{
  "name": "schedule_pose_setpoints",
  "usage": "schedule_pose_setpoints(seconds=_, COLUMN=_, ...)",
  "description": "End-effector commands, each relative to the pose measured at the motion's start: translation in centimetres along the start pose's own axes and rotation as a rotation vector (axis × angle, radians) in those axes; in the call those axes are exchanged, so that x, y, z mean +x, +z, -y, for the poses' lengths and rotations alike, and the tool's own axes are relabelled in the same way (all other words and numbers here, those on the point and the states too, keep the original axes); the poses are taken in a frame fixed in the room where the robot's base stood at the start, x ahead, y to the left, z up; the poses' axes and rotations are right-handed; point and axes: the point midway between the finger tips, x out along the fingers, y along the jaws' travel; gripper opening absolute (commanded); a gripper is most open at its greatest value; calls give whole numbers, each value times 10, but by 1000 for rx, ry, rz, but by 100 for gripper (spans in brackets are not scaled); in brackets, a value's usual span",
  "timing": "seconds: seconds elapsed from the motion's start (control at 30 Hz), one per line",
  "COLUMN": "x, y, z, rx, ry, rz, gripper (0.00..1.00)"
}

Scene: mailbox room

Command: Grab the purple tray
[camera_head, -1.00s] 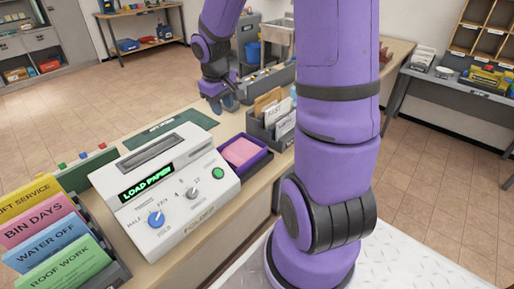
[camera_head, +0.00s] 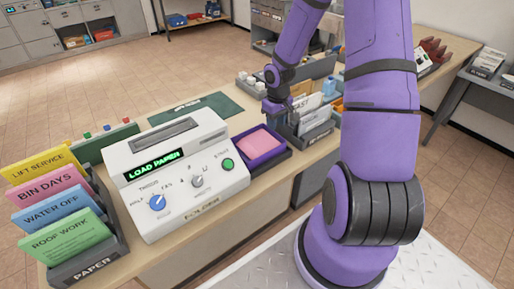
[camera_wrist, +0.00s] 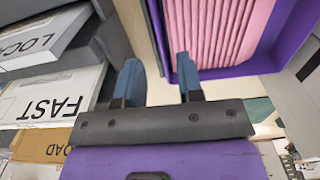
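The purple tray (camera_head: 270,161) holds pink paper (camera_head: 259,142) and lies on the desk right of the folding machine. In the wrist view the purple tray (camera_wrist: 243,67) fills the upper right, its corner beside my fingers. My gripper (camera_head: 284,117) is low at the tray's back right corner, beside the grey file holder. In the wrist view my gripper (camera_wrist: 158,75) has two blue fingers set apart with nothing held between them. The right finger overlaps the tray's edge in the picture; I cannot tell if it touches.
The white folding machine (camera_head: 176,172) reads LOAD PAPER, left of the tray. The grey file holder (camera_head: 318,136) with cards stands close on the right. A paper rack (camera_head: 87,266) is at the left front. A green mat (camera_head: 196,108) lies behind the machine.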

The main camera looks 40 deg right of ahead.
Motion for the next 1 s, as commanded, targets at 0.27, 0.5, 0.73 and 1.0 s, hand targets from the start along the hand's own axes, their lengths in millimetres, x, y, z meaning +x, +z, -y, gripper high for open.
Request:
schedule_pose_setpoints(seconds=0.27, x=23, y=-2, z=0, rx=-2, ry=-1, rz=2, gripper=34)
schedule_pose_setpoints(seconds=0.5, x=51, y=-4, z=0, rx=-1, ry=0, rz=2, gripper=34)
schedule_pose_setpoints(seconds=0.73, x=55, y=-4, z=-1, rx=1, ry=1, rz=-1, gripper=34)
schedule_pose_setpoints(seconds=1.0, x=55, y=-4, z=-1, rx=0, ry=1, rz=-1, gripper=0)
